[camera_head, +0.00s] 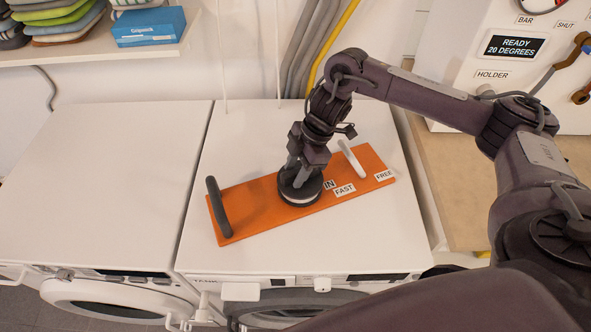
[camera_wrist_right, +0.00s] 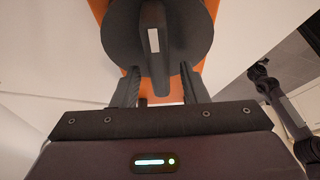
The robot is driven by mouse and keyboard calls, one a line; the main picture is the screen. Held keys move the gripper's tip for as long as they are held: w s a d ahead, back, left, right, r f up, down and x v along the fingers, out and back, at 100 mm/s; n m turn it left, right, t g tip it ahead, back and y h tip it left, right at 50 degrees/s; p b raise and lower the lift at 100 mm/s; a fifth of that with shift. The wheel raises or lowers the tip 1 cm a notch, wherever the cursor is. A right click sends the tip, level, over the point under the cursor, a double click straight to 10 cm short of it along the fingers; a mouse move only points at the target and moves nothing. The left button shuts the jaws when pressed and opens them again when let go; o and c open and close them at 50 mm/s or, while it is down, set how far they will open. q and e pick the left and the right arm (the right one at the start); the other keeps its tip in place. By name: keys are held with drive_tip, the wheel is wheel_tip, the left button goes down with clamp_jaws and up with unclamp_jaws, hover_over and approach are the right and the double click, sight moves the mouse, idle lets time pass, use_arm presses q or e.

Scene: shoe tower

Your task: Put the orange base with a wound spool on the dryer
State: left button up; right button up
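The orange base (camera_head: 247,205) lies flat, turned at a slant, on top of the right-hand white machine (camera_head: 255,130). My left gripper is not recognisable in either view.
A second white machine (camera_head: 95,180) stands at the left. A shelf (camera_head: 100,48) with folded cloths and a blue box (camera_head: 150,27) is above it. At the right is a wooden counter (camera_head: 455,190) with a white panel (camera_head: 475,85). Labels read IN, FAST and FREE on the base.

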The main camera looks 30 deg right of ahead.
drive_tip(key=v, duration=0.5)
drive_tip(key=shift+b, duration=0.35)
drive_tip(key=p+v, duration=0.1)
drive_tip(key=v, duration=0.4)
drive_tip(key=shift+a, duration=0.1)
drive_tip(key=shift+p+v, duration=0.45)
drive_tip(key=shift+v, duration=0.35)
